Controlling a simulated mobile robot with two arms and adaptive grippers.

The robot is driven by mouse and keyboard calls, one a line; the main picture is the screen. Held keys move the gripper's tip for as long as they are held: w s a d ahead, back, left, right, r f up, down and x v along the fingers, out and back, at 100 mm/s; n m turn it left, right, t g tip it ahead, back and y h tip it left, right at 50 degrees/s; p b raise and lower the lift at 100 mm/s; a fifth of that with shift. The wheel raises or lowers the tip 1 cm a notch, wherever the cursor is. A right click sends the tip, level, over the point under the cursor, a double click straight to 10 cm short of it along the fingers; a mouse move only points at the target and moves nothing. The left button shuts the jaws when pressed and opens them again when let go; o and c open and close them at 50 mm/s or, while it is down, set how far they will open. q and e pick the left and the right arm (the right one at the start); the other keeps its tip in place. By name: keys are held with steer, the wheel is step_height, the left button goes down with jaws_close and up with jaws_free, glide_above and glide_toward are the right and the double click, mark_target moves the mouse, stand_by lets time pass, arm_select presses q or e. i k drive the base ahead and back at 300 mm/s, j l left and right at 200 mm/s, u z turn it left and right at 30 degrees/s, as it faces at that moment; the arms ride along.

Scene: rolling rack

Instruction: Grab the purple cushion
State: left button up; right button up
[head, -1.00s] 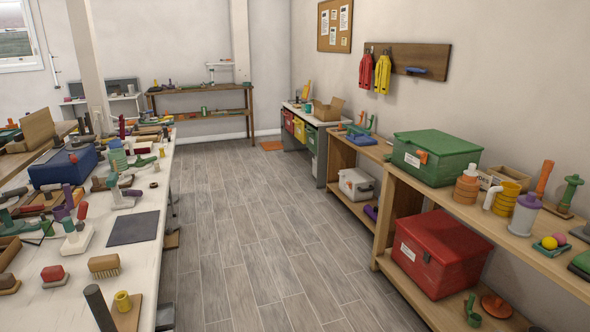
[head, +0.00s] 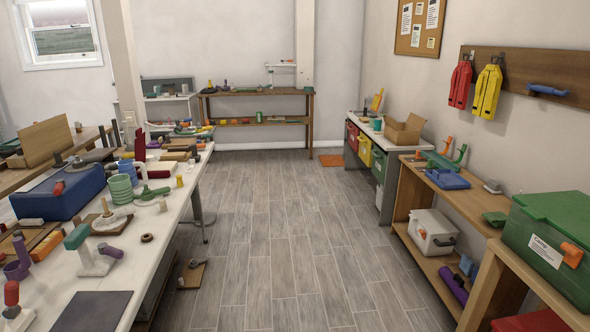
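A purple rounded, roll-like object (head: 453,286) lies on the lower shelf of the right-hand wooden bench, beside a white box. I cannot tell whether it is the cushion. No other purple thing in the head view clearly looks like a cushion; a purple piece (head: 110,251) on the left table is small and hard-looking. Neither of my grippers shows in the head view.
A long white table (head: 178,208) cluttered with tools runs along the left. Wooden shelves (head: 408,205) with a white box (head: 432,231) and a green box (head: 556,245) line the right.

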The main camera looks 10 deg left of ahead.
mark_target(157, 144)
steer(key=i+u, duration=0.2)
steer(key=i, duration=0.7)
steer(key=i+l+u, duration=0.2)
steer(key=i, duration=0.75)
steer(key=i+j, duration=0.1)
steer(key=i, duration=1.1)
steer(key=i+j, duration=0.15)
steer(key=i, duration=1.1)
steer(key=i+j, duration=0.1)
steer(key=i, duration=1.1)
steer(key=i+z, duration=0.3)
steer(key=i, duration=0.65)
steer(key=i+j+z, duration=0.1)
steer(key=i+z, duration=0.2)
steer(key=i, duration=0.6)
steer(key=i+u, duration=0.4)
steer(key=i+l+u, duration=0.15)
steer(key=u, duration=0.25)
steer(key=i+l+u, duration=0.25)
steer(key=u, duration=0.15)
steer(key=i+u, duration=0.1)
steer(key=u, duration=1.95)
